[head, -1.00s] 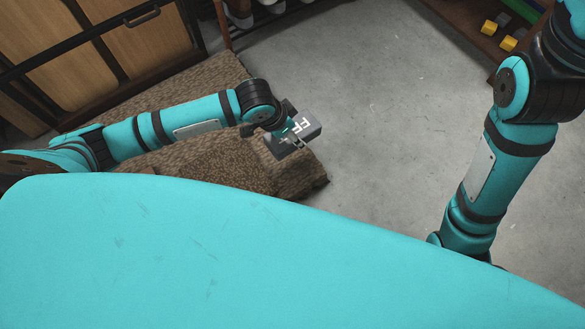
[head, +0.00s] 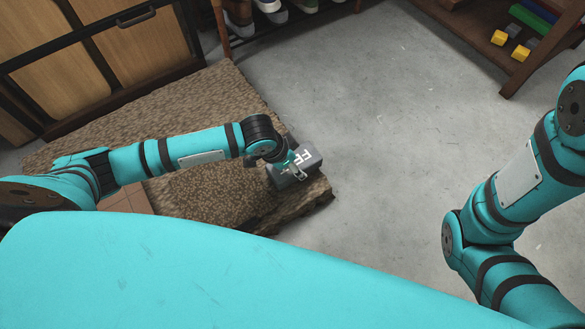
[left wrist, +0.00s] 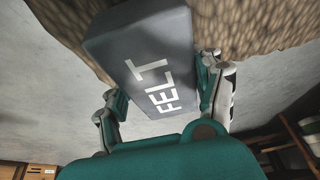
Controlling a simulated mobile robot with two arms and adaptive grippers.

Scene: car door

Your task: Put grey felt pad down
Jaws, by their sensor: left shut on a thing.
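The grey felt pad (head: 313,159) is a dark grey block with white letters on top. My left gripper (head: 289,172) is shut on it near the right end of a brown mat. In the left wrist view the pad (left wrist: 140,45) shows its "FELT" lettering between the two fingers of my left gripper (left wrist: 165,92). Brown mat surface shows beyond the pad there. I cannot tell whether the pad touches the mat. My right arm is at the right of the head view, but its gripper is out of the picture.
The brown textured mat (head: 130,110) lies on the grey concrete floor (head: 390,110). A wooden cabinet (head: 140,50) stands at the upper left, and a shoe rack (head: 290,22) at the top. A wooden shelf (head: 480,40) with coloured blocks is at the upper right. The central floor is clear.

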